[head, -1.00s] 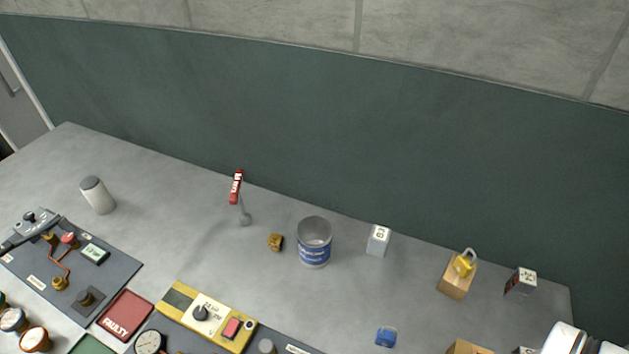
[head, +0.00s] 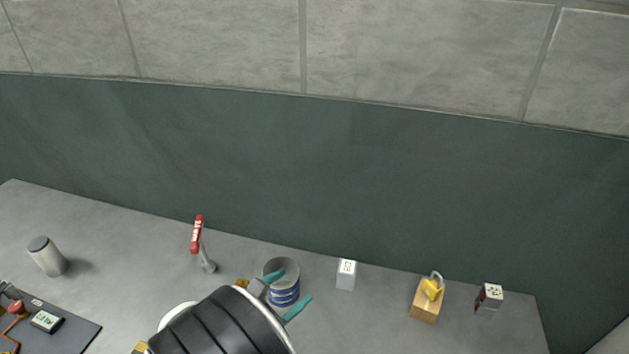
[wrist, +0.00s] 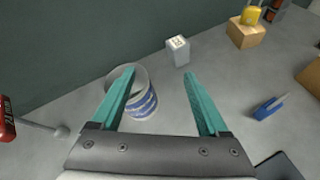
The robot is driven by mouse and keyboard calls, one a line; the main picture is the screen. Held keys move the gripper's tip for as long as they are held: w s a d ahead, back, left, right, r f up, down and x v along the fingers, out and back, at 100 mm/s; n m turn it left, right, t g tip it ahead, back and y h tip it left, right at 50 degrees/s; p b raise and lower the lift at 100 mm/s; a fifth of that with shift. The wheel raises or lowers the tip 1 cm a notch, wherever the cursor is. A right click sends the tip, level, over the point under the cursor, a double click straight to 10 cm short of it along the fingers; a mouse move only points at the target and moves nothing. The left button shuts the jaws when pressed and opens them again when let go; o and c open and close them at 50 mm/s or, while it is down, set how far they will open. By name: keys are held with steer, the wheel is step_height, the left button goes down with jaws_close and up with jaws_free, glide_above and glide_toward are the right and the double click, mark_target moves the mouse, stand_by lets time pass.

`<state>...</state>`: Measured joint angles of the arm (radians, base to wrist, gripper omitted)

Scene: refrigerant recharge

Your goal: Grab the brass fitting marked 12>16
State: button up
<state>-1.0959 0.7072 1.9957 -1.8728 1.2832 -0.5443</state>
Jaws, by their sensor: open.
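A small brass piece (head: 241,283) shows in the head view on the bench, just left of the can and partly hidden behind my arm. Its marking cannot be read, so I cannot tell whether it is the 12>16 fitting. It does not show in the wrist view. My gripper (head: 286,291) is open and empty, its teal fingers spread in front of the can in the head view. In the wrist view, the fingers (wrist: 160,75) reach forward over the bench, the left one overlapping the can.
The metal can (head: 284,298) with a blue label stands upright; it also shows in the wrist view (wrist: 143,104). A red-handled hammer (head: 197,236), a grey cylinder (head: 48,257), a white block (head: 346,274) and a wooden block (head: 425,301) with a yellow padlock stand around. A blue object (wrist: 268,107) lies right.

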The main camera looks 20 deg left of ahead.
steer(key=s+a+f+n+y, duration=0.2)
steer(key=a+n, duration=0.1)
steer(key=a, duration=0.1)
steer(key=s+a+f+n+y, duration=0.2)
steer(key=a+n, duration=0.1)
steer(key=a, duration=0.2)
steer(key=s+a+f+n+t+y, duration=0.1)
steer(key=a+f+n+y, duration=0.1)
steer(key=a+f+n, duration=0.1)
steer(key=shift+s+a, duration=0.4)
steer(key=shift+a, duration=0.3)
steer(key=x, duration=1.5)
steer(key=shift+w+d+f, duration=0.15)
steer(key=shift+d+f, duration=0.1)
steer(key=shift+f, duration=0.1)
jaws_close()
